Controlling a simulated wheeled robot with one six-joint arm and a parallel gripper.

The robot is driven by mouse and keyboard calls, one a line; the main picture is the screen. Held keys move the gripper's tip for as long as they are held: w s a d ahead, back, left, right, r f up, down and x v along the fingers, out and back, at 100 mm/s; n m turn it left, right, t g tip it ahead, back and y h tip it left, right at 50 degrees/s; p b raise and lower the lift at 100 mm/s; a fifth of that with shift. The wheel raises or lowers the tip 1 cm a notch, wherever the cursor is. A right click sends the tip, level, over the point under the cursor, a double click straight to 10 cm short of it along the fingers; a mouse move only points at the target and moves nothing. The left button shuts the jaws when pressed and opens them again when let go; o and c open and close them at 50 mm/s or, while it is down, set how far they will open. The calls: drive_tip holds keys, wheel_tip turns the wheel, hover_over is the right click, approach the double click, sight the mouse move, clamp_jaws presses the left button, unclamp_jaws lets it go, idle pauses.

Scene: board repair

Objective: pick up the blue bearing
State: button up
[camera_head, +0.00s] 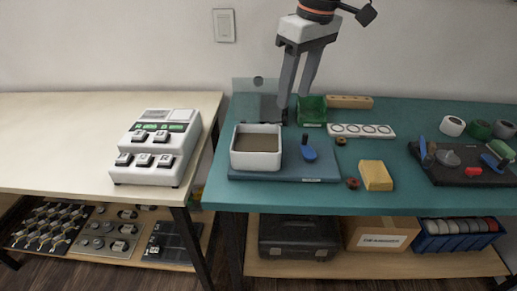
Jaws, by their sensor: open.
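I cannot make out for certain a blue bearing in the head view. A small blue piece (309,152) with a dark upright part stands on the blue board (320,171), right of the white square bin; I cannot tell whether it is a bearing. A small dark ring (340,141) and a reddish-brown ring (352,183) lie on the teal table. A white holder (361,131) shows several round places. My gripper (293,99) is open, fingers pointing down, above the back of the table beside the green bin, with nothing seen between them.
The white bin (256,166) and green bin (312,112) flank the gripper area. A wooden block (350,102), a yellow block (376,176) and a dark tool tray (465,177) are on the teal table (425,202). A white device (157,147) stands on the left table.

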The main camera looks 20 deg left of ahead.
drive_tip(key=n, duration=0.1)
hover_over(258, 149)
drive_tip(key=d, duration=0.3)
drive_tip(key=a+f, duration=0.1)
drive_tip(key=f, duration=1)
drive_tip(key=a+f, duration=0.1)
drive_tip(key=f, duration=0.4)
drive_tip(key=shift+a+f, duration=0.15)
drive_tip(key=shift+a, duration=0.2)
drive_tip(key=c, duration=1.1)
